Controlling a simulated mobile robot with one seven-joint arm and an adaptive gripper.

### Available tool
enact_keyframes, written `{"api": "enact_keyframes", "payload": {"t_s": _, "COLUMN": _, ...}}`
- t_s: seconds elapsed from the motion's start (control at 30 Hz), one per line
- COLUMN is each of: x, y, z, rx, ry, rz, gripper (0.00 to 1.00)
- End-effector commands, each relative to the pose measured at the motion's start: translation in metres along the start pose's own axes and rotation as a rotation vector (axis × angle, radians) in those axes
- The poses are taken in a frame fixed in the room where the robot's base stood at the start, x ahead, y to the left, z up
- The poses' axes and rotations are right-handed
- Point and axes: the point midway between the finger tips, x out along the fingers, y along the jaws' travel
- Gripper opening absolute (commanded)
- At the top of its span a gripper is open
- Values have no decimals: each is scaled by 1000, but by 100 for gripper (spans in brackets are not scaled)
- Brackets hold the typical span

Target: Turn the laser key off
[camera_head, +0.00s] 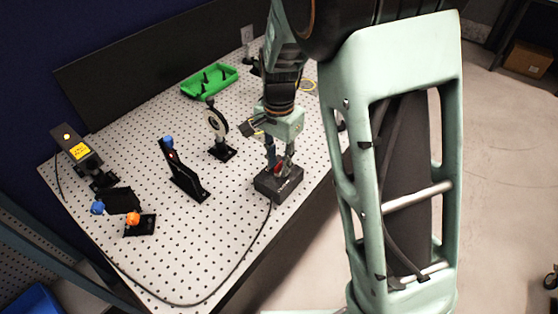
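A dark laser control box (279,186) sits near the right edge of the perforated white table, with a black cable running from its front side. A small red part (278,170) shows on top of the box, between my fingers. The key itself is too small and too covered to make out. My gripper (279,168) points down over the box, with its fingertips at or just above the box top around the red part. I cannot tell whether the fingers touch it.
The perforated table (235,220) holds black optic mounts (182,175), a round optic on a post (217,130), a mount with an orange knob (139,222) and a green tray (209,82). A black cable (200,300) loops along the front edge. A dark panel stands behind.

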Motion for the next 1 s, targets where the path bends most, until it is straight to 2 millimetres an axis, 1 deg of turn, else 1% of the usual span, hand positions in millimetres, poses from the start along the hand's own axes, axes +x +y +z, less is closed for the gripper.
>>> {"api": "enact_keyframes", "payload": {"t_s": 0.07, "x": 0, "y": 0, "z": 0, "rx": 0, "ry": 0, "rz": 0, "gripper": 24}}
{"api": "enact_keyframes", "payload": {"t_s": 0.2, "x": 0, "y": 0, "z": 0, "rx": 0, "ry": 0, "rz": 0, "gripper": 8}}
{"api": "enact_keyframes", "payload": {"t_s": 0.3, "x": 0, "y": 0, "z": 0, "rx": 0, "ry": 0, "rz": 0, "gripper": 0}}
{"api": "enact_keyframes", "payload": {"t_s": 0.67, "x": 0, "y": 0, "z": 0, "rx": -15, "ry": 0, "rz": 0, "gripper": 0}}
{"api": "enact_keyframes", "payload": {"t_s": 0.87, "x": 0, "y": 0, "z": 0, "rx": -94, "ry": 0, "rz": 0, "gripper": 0}}
{"api": "enact_keyframes", "payload": {"t_s": 1.0, "x": 1, "y": 0, "z": 0, "rx": -190, "ry": 0, "rz": -1, "gripper": 0}}
